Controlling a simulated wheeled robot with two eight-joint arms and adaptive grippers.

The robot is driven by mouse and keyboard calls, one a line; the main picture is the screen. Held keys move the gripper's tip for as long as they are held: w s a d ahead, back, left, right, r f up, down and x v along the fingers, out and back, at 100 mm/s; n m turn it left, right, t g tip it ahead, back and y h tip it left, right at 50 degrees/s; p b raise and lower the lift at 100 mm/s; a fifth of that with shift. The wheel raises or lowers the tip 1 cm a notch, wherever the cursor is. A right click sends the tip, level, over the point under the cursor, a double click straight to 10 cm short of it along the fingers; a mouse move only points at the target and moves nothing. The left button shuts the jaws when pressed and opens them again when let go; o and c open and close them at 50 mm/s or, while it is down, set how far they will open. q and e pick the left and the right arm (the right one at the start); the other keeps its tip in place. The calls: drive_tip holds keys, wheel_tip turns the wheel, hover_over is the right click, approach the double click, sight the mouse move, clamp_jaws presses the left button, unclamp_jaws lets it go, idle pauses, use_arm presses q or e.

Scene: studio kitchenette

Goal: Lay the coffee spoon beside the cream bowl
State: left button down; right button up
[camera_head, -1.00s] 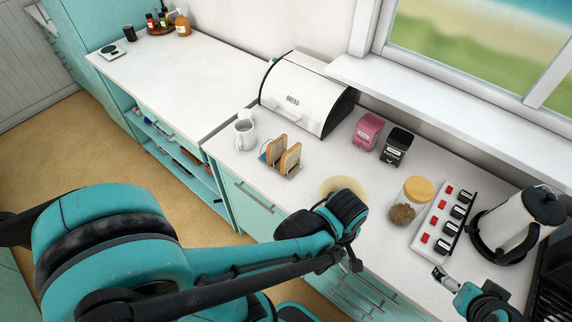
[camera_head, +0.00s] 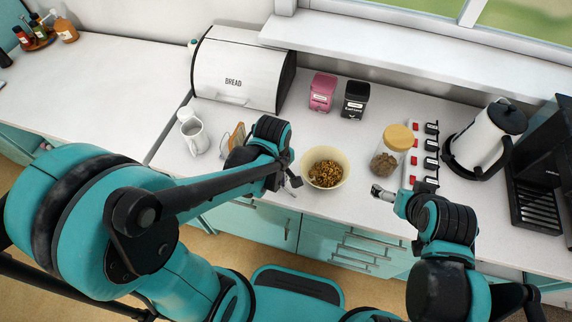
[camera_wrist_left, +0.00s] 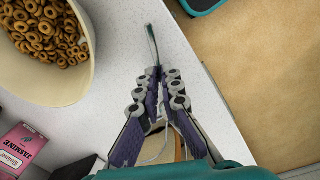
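The cream bowl (camera_head: 326,184), holding brown ring-shaped cereal, stands on the white counter; it also shows at the upper left of the left wrist view (camera_wrist_left: 62,92). My left gripper (camera_head: 294,182) is just left of the bowl, low over the counter near its front edge. In the left wrist view its fingers (camera_wrist_left: 154,74) meet around the thin metal coffee spoon (camera_wrist_left: 152,44), whose one end sticks out past the fingertips. The rest of the spoon is partly hidden between the fingers. My right gripper (camera_head: 381,193) is right of the bowl; its finger gap is unclear.
Pink (camera_head: 322,92) and black (camera_head: 355,99) canisters stand behind. The counter's front edge is close.

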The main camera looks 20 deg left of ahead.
use_arm(q)
drive_tip(key=w, duration=0.3)
drive_tip(key=shift+w, duration=0.4)
drive_tip(key=w+b, duration=0.1)
drive_tip(key=w, duration=0.1)
drive_tip(key=shift+w+d, duration=0.1)
drive_tip(key=shift+w, duration=0.2)
drive_tip(key=shift+w+f+b, duration=0.35)
drive_tip(key=shift+w+f, duration=0.05)
drive_tip(key=shift+f, duration=0.45)
drive_tip(key=shift+s+r, duration=0.1)
drive_tip(key=shift+r, duration=0.05)
drive_tip(key=shift+f, duration=0.2)
drive_tip(key=c, duration=1.7)
unclamp_jaws()
drive_tip(key=shift+r, duration=0.1)
